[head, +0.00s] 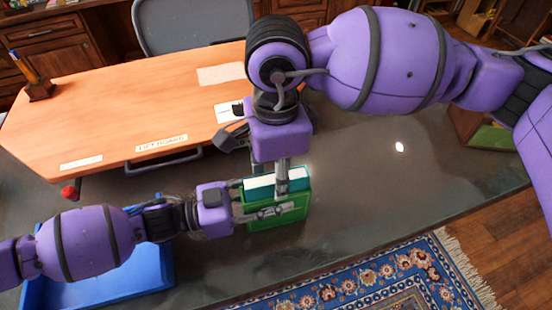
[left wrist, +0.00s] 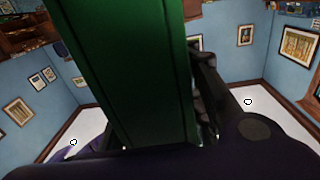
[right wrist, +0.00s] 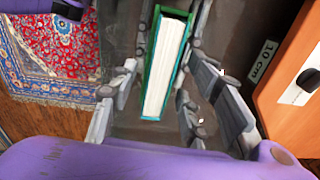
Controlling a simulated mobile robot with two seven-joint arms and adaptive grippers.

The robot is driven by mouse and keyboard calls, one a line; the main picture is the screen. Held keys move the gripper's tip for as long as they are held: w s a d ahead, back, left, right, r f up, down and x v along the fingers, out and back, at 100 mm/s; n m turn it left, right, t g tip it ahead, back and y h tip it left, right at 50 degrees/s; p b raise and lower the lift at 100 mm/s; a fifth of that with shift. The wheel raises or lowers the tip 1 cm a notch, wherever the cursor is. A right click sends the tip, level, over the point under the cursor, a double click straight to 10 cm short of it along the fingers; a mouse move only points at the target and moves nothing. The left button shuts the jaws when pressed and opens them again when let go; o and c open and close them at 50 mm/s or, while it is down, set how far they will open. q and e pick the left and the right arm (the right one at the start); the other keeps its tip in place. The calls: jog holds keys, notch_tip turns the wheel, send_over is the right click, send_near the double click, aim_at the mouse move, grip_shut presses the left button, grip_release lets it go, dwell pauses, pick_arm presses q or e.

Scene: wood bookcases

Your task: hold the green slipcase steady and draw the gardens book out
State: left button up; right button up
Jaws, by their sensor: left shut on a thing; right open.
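The green slipcase (head: 290,212) stands upright on the dark counter in the head view, its open side up. The gardens book (head: 296,180) sits inside it, with its white page edges and a teal cover showing at the top. My left gripper (head: 262,212) is shut on the slipcase from the left, and the green wall (left wrist: 140,70) fills the middle of the left wrist view. My right gripper (head: 282,188) points down over the book. In the right wrist view its open fingers (right wrist: 155,105) stand on both sides of the book (right wrist: 166,68), apart from it.
A wooden board (head: 130,112) with paper labels and a black handle lies behind the slipcase. A blue tray (head: 110,280) is at the front left, under my left arm. A red knob (head: 69,191) is near the board. The counter right of the slipcase is clear.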

jog(key=shift+f, duration=0.2)
grip_shut()
jog(key=shift+r, duration=0.15)
jog(key=shift+r, duration=3.8)
jog(key=shift+r, duration=0.1)
jog(key=shift+r, duration=1.75)
jog(key=shift+r, duration=0.1)
